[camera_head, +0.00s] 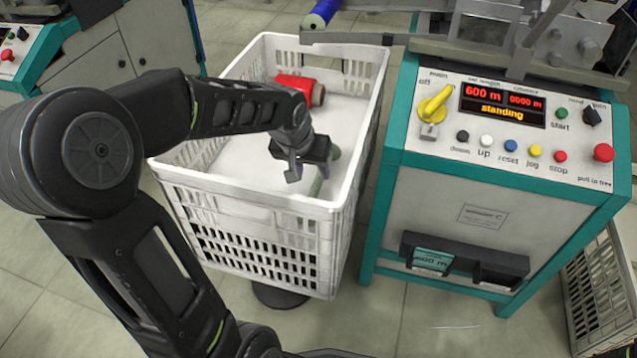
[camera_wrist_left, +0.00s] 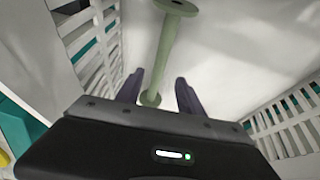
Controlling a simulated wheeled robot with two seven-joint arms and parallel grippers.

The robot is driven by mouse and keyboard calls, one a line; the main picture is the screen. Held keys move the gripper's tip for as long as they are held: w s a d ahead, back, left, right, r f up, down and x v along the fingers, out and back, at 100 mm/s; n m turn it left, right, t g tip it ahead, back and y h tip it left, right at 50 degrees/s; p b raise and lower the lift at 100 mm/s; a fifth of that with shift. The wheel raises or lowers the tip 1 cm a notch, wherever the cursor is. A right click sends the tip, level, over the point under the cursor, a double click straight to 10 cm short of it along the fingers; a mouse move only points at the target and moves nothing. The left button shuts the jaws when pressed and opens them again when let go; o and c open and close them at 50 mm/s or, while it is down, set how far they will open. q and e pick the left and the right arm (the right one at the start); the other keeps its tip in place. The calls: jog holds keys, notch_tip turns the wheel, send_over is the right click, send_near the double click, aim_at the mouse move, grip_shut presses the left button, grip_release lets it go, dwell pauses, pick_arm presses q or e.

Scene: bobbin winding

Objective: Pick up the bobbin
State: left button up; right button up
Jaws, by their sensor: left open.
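A pale green empty bobbin (camera_head: 318,184) lies in the white plastic crate (camera_head: 262,233), near its front right corner. In the head view it is partly hidden by my gripper. In the left wrist view the bobbin (camera_wrist_left: 167,50) runs away from me, with its near end between the two fingers. My left gripper (camera_wrist_left: 160,92) is open around that end, with a gap showing on both sides. The left gripper also shows in the head view (camera_head: 305,172), low inside the crate. My right gripper is not in view.
A red wound bobbin (camera_head: 300,90) lies at the back of the same crate. The crate's slatted walls stand close to my gripper. The winding machine (camera_head: 497,170) with its control panel is on the right, and another crate (camera_head: 603,285) stands at the far right.

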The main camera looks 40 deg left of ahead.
aim_at(317, 178)
pick_arm(q)
jog(key=shift+w+f, duration=0.15)
jog(key=shift+f, duration=0.2)
jog(key=b+x, duration=0.3)
jog(key=x, duration=0.2)
jog(key=shift+w+d+f, duration=0.1)
jog(key=shift+f, duration=0.05)
jog(key=shift+c, duration=0.6)
grip_shut()
dwell(0.3)
